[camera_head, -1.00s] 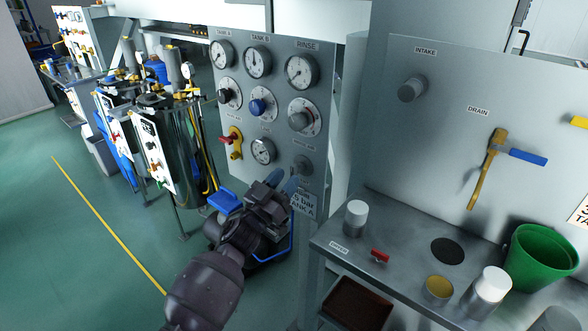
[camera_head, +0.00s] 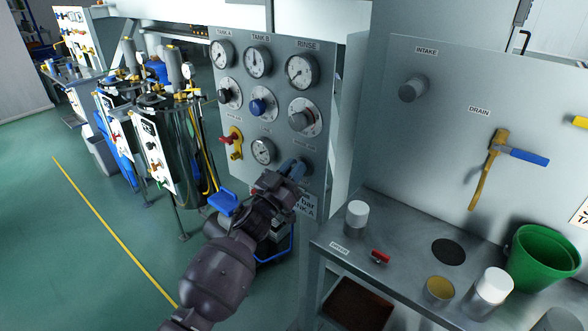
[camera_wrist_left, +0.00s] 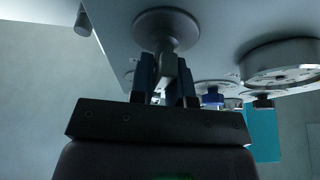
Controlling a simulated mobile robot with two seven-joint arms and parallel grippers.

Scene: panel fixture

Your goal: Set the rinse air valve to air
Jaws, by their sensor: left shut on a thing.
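The rinse air valve (camera_head: 306,163) is a small grey knob at the lower right of the gauge panel, mostly hidden behind my left gripper (camera_head: 296,172). In the left wrist view, the valve's round base (camera_wrist_left: 166,24) and its narrow grey handle show close up. The blue fingers of my left gripper (camera_wrist_left: 166,76) stand on either side of the handle and are shut on it. The label above the valve is too small to read fully, so its set position cannot be told. My right gripper is out of view.
The panel (camera_head: 275,190) also carries several gauges, a blue knob (camera_head: 258,107) and a red-handled valve (camera_head: 230,140). To the right is a metal bench (camera_head: 400,245) with a green bucket (camera_head: 540,258).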

